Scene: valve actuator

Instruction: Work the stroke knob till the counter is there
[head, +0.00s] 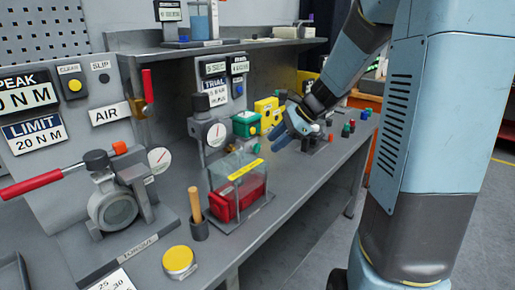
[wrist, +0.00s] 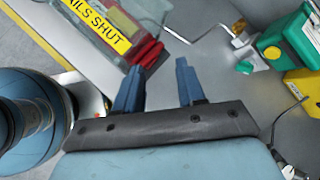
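My gripper (head: 297,122) hangs over the bench's right part, beyond the clear box. In the wrist view its two blue fingers (wrist: 157,88) are apart with nothing between them. No knob is legibly labelled stroke. A black knob (head: 201,102) tops the grey stand with a round dial (head: 216,134) at mid bench, left of my gripper and apart from it. Small black displays (head: 215,69) and a TRIAL sign (head: 215,86) stand behind it. Their digits are too small to read, so I cannot tell which is the counter.
A clear box (head: 238,170) with red contents and a yellow label stands on the bench. A green box (head: 245,124) and yellow box (head: 267,112) stand near my gripper. A torque rig (head: 112,205), wooden-handled tool (head: 195,205) and yellow-topped button (head: 179,260) are at left.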

